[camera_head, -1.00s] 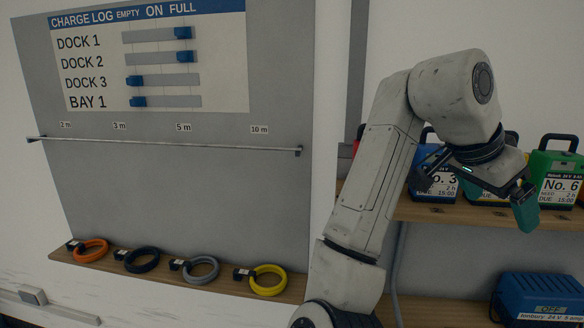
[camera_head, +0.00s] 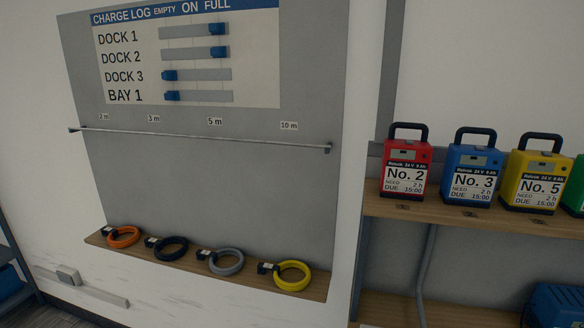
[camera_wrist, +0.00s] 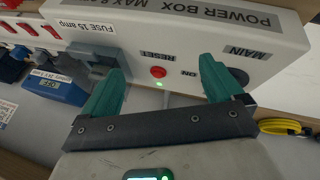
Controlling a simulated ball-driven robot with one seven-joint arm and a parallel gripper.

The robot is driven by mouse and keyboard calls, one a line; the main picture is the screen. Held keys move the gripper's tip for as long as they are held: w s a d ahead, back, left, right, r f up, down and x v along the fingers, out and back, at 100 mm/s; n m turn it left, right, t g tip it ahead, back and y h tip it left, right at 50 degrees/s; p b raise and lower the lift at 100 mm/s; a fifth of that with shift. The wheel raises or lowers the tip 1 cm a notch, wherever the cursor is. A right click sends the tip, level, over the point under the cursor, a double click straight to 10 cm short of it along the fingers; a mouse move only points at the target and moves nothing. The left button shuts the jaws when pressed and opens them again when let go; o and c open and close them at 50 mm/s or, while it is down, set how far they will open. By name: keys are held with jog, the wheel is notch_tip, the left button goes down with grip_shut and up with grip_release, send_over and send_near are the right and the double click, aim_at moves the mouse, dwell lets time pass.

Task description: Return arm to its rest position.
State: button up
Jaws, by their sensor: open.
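My gripper (camera_wrist: 158,88) shows in the wrist view with its two green fingers wide apart and nothing between them. My arm and gripper do not show in the head view now.
In the head view a shelf (camera_head: 480,216) holds red (camera_head: 406,170), blue (camera_head: 472,175) and yellow (camera_head: 536,180) battery packs. A lower ledge (camera_head: 210,268) carries orange, black, grey and yellow (camera_head: 292,276) cable coils below a charge log board (camera_head: 190,60). A rail crosses the grey panel.

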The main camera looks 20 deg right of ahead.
jog(key=s+a+f+n+g+y, duration=0.1)
jog(key=s+a+f+n+y, duration=0.3)
jog(key=s+a+f, duration=0.6)
jog(key=shift+s+a+f+g+y, duration=0.3)
jog(key=shift+s+a, duration=0.25)
jog(key=shift+s, duration=0.5)
